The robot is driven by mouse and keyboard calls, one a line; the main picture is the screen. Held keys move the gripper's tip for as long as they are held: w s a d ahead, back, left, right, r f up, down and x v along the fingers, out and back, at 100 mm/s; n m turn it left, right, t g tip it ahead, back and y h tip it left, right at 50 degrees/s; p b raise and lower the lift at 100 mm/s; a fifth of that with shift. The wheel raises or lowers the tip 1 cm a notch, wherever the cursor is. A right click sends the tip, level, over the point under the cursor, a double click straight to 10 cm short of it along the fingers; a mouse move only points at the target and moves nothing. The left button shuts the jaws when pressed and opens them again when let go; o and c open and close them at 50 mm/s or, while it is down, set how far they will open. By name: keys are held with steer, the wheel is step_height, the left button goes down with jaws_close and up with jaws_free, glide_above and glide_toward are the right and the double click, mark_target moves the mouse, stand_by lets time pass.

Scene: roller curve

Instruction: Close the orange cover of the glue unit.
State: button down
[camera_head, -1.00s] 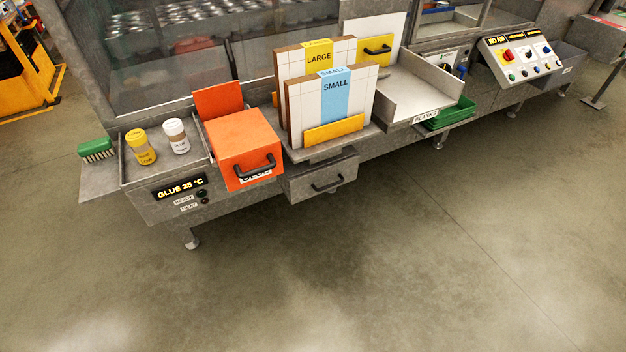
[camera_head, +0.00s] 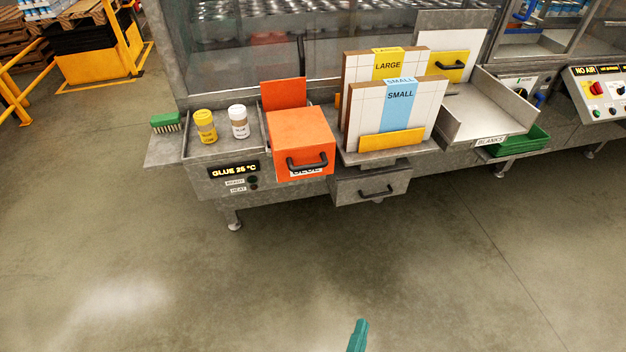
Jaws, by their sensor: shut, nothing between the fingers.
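The glue unit (camera_head: 219,191) stands at the left of the line, with a lit display reading "GLUE 25 °C". Its orange cover (camera_head: 301,131) is a box shape with a flat top and a black handle (camera_head: 307,162) low on its front. An upright orange panel (camera_head: 284,94) stands behind the box. I cannot see inside, below the cover. The teal tip of my gripper (camera_head: 358,335) shows at the bottom edge, shut and empty. It is well in front of the unit, apart from the cover. The rest of my gripper is out of view.
Upright SMALL and LARGE boards (camera_head: 416,115) stand close on the right. A grey drawer (camera_head: 371,186) juts out below them. The floor in front is clear.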

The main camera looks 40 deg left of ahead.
steer(key=w+a+r+y, duration=0.3)
steer(key=w+a+r, duration=0.2)
steer(key=a, duration=0.5)
steer(key=w+a+r+m+g+y, duration=0.1)
steer(key=w+a+r+y, duration=0.3)
steer(key=w+a, duration=0.5)
steer(key=w+a+r+g+y, duration=0.1)
steer(key=w+a+r+y, duration=0.3)
steer(key=w+a+r, duration=0.3)
steer(key=a, duration=0.4)
steer(key=shift+w+m, duration=0.25)
steer(key=shift+m, duration=0.05)
steer(key=shift+w, duration=0.1)
steer(key=shift+r, duration=0.1)
